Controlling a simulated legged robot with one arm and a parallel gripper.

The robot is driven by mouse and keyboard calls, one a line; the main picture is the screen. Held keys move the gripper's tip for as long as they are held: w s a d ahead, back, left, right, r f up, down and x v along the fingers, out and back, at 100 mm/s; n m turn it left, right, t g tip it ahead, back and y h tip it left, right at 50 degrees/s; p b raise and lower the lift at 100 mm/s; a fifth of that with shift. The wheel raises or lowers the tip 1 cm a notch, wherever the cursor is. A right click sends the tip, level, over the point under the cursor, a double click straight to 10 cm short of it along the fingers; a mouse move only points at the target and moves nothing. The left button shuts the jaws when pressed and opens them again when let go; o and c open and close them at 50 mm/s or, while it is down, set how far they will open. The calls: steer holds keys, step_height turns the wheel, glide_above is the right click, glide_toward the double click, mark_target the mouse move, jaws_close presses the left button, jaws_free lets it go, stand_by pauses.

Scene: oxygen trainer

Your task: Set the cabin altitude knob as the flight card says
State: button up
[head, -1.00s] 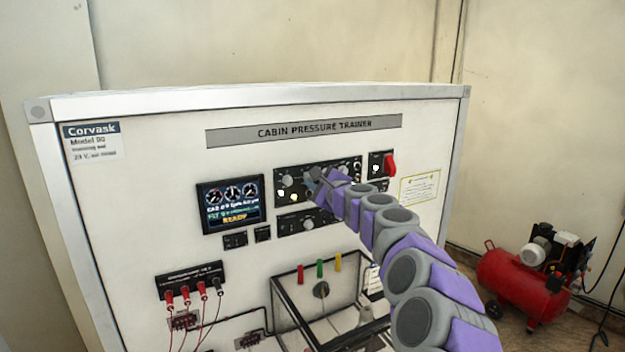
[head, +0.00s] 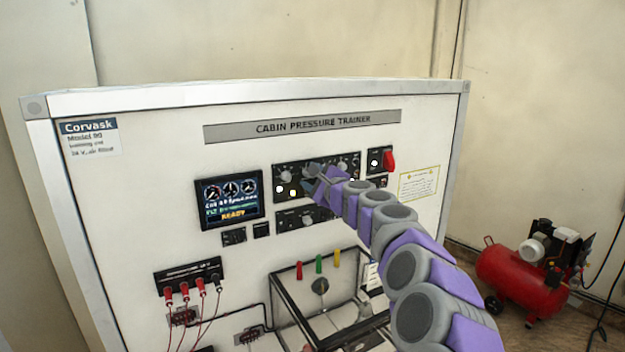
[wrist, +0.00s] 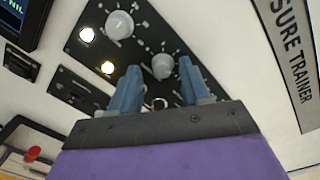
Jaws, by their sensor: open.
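The black control panel (head: 315,216) is on the front of the cabin pressure trainer, and its upper section carries round grey knobs. My gripper (head: 312,175) is at the middle of that upper section and hides part of it. In the wrist view my gripper (wrist: 160,72) is open, with its two blue fingers pointing at the panel. One grey knob (wrist: 162,66) shows in the gap between the fingertips; contact cannot be told. A second grey knob (wrist: 119,24) is to its left, also seen in the head view (head: 284,170). The knob labels are too small to read.
Two lamps (wrist: 107,68) are lit beside the knobs. A display (head: 229,201) reads READY. A red switch cover (head: 388,160) is to the right of the panel. A yellow-edged label (head: 419,183) is further right. A red compressor (head: 520,278) stands on the floor.

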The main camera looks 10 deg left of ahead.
steer(key=b+v, duration=0.3)
steer(key=v, duration=1.4)
steer(key=shift+d+f, duration=0.2)
steer(key=shift+f, duration=0.05)
steer(key=shift+w, duration=0.1)
steer(key=s+a+f+n+g+y+b, duration=0.1)
steer(key=s+a+f+n+g+b, duration=0.3)
steer(key=s, duration=0.3)
steer(key=s+a+f+n+g+y+b, duration=0.1)
steer(key=s+a+f+n, duration=0.3)
steer(key=s, duration=0.3)
steer(key=s+f+n+g+h+b, duration=0.2)
steer(key=s+f+n+g+b, duration=0.2)
steer(key=s+f+n, duration=0.55)
steer(key=s+d+f+g+h+b, duration=0.3)
steer(key=s+d+f+h, duration=0.2)
steer(key=s+d+f, duration=0.5)
steer(key=s+d+f+g+h+b, duration=0.4)
steer(key=s+d+f, duration=0.6)
steer(key=s+f, duration=0.5)
steer(key=shift+s+d+f+h, duration=0.25)
steer(key=shift+f+h, duration=0.25)
steer(key=shift+f, duration=0.45)
